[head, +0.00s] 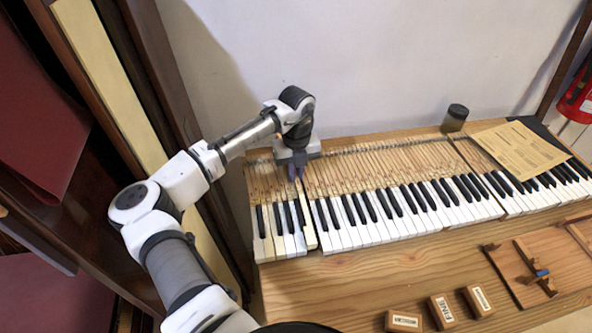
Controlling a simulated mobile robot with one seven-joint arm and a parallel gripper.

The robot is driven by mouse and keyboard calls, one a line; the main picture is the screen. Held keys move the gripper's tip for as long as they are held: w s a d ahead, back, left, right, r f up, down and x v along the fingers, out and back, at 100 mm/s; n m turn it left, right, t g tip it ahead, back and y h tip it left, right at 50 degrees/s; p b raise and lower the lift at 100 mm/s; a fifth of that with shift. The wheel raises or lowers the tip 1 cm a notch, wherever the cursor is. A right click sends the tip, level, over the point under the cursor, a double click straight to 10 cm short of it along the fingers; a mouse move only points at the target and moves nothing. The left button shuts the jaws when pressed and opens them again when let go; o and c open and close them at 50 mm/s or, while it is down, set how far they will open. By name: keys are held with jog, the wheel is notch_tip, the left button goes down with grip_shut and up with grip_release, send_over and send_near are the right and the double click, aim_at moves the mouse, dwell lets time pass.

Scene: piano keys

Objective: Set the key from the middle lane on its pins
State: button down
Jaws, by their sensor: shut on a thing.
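My gripper (297,174) points down over the left part of the keyboard, behind the black keys. It is shut on a wooden piano key whose cream-white front (308,234) sticks out toward the front among the other white keys. A dark narrow gap shows beside this key. The key lies roughly in line with its neighbours. Its pins are hidden under it and by my gripper, so I cannot tell whether it is seated on them. The keyboard (400,215) runs to the right with its bare wooden key backs (380,165) showing.
A wooden tray (520,290) with a small blue-marked part lies at the front right. Three labelled wooden blocks (440,312) stand at the front edge. A paper sheet (515,148) and a dark jar (455,117) are at the back right. A wall rises behind.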

jog(key=shift+f, duration=0.4)
jog(key=c, duration=1.8)
grip_release()
jog(key=shift+r, duration=0.15)
jog(key=shift+r+p, duration=0.75)
jog(key=shift+r, duration=0.25)
jog(key=o, duration=0.5)
jog(key=shift+o, duration=0.2)
